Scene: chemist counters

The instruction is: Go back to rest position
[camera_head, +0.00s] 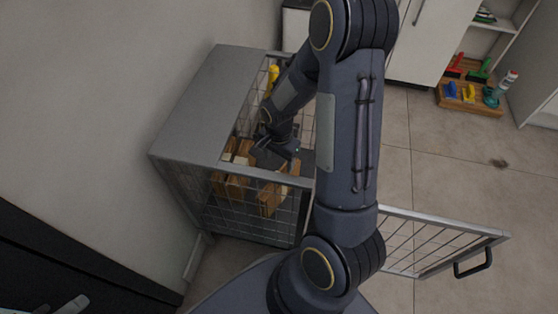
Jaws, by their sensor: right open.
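My right arm reaches forward and bends down to the left into a grey wire-mesh cabinet (213,102). My right gripper (276,158) is at the cabinet's open side, over several wooden blocks (232,178). It is open. The fingertips are small and dark, and I cannot tell whether they touch a block. My left gripper is not in view.
The cabinet's mesh door (428,240) with a black handle (473,263) stands open to the right. A yellow item (273,75) is inside the cabinet. A wooden tray (470,98) with colourful items lies at the upper right. The tiled floor (465,165) is mostly clear.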

